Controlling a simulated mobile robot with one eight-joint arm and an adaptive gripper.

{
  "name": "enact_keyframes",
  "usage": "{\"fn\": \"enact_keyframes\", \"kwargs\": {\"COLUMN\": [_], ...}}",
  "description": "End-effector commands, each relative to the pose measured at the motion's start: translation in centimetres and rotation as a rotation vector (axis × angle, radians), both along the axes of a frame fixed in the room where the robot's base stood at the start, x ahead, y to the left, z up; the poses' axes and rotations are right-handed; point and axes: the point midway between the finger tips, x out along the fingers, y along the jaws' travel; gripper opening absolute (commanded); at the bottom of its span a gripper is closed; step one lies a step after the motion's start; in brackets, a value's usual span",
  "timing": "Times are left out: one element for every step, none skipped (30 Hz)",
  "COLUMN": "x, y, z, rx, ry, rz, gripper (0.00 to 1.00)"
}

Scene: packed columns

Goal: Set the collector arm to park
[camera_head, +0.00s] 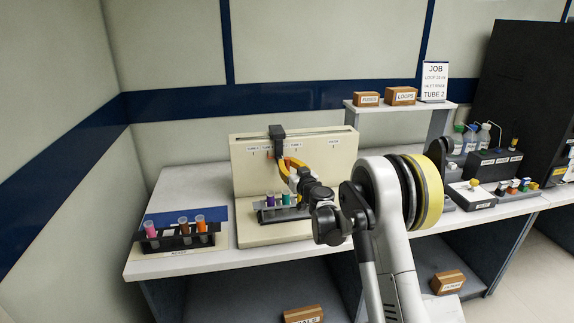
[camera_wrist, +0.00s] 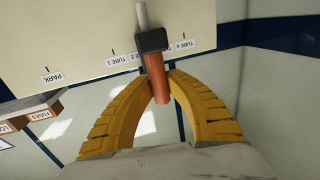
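The collector arm (camera_head: 277,134) is a black block at the top edge of the cream panel, over the tube labels. The wrist view, upside down, shows its black block (camera_wrist: 151,41) with a grey rod and a copper-coloured handle (camera_wrist: 156,82). My gripper (camera_head: 283,165) has yellow curved fingers; in the wrist view its fingertips (camera_wrist: 160,77) meet both sides of the handle, which reaches in between them. The PARK label (camera_head: 333,141) is to the right of the block in the head view, and the PARK label (camera_wrist: 52,77) is to its left in the wrist view.
A rack of coloured tubes (camera_head: 283,212) stands below the panel, close under my arm. Another rack (camera_head: 180,240) is at the bench's left end. A shelf (camera_head: 392,108) with boxes and a job card (camera_head: 434,80) reading TUBE 2 is at the right. Bottles (camera_head: 470,135) stand farther right.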

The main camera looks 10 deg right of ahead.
Motion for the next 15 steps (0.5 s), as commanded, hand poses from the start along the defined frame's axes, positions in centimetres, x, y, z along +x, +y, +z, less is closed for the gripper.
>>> {"fn": "enact_keyframes", "kwargs": {"x": [0.0,0.0,0.0,0.0,0.0,0.0,0.0,0.0,0.0,0.0,0.0,0.0,0.0,0.0,0.0], "y": [0.0,0.0,0.0,0.0,0.0,0.0,-0.1,-0.2,-0.4,-0.7,-1.0,-1.5,-2.0,-2.6,-3.4], "z": [0.0,0.0,0.0,0.0,0.0,0.0,0.0,0.0,0.0,0.0,0.0,0.0,0.0,0.0,0.0], "rx": [0.000,0.000,0.000,0.000,0.000,0.000,0.000,0.000,0.000,0.000,0.000,0.000,0.000,0.000,0.000], "ry": [0.000,0.000,0.000,0.000,0.000,0.000,0.000,0.000,0.000,0.000,0.000,0.000,0.000,0.000,0.000], "rz": [0.000,0.000,0.000,0.000,0.000,0.000,0.000,-0.001,-0.001,-0.001,-0.002,-0.002,-0.004,-0.004,-0.005], "gripper": [0.00,0.00,0.00,0.00,0.00,0.00,0.00,0.00,0.00,0.00,0.00,0.00,0.00,0.00,0.00]}}
